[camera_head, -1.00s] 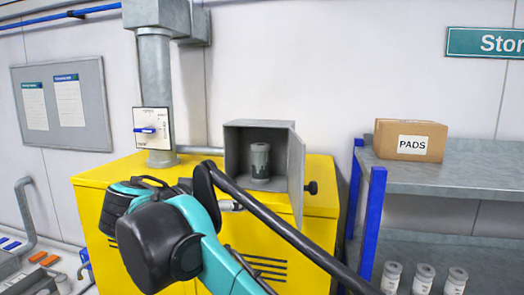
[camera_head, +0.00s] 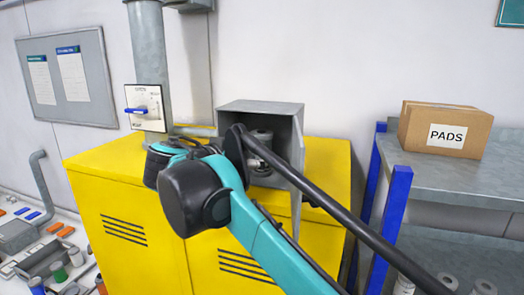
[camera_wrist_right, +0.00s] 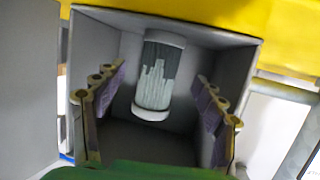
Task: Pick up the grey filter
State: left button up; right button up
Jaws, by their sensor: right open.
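The grey filter (camera_head: 262,137) is a grey cylinder with pale end caps, standing inside an open grey metal box (camera_head: 262,106) on a yellow cabinet. My arm partly hides it in the head view. In the right wrist view the filter (camera_wrist_right: 158,72) shows a ribbed, streaked side and stands near the back of the box. My right gripper (camera_wrist_right: 162,88) is open, with one finger on each side of the filter and visible gaps between; nothing is held. In the head view the gripper (camera_head: 260,158) is mostly hidden at the box opening. My left gripper is not in view.
The box door (camera_head: 285,180) hangs open on the right. The yellow cabinet (camera_head: 110,165) bears the box, a pipe and a switch panel (camera_head: 146,107). A shelf (camera_head: 480,180) with a PADS carton (camera_head: 445,130) stands at right, with several filters low on it.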

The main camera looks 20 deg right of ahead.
aim_at(256, 157)
jog(key=p+x, duration=0.1)
jog(key=x, duration=0.4)
jog(key=shift+d, duration=0.1)
jog(key=shift+s, duration=0.15)
jog(key=shift+c, duration=1.2)
jog(key=c, duration=1)
jog(key=shift+r, duration=0.15)
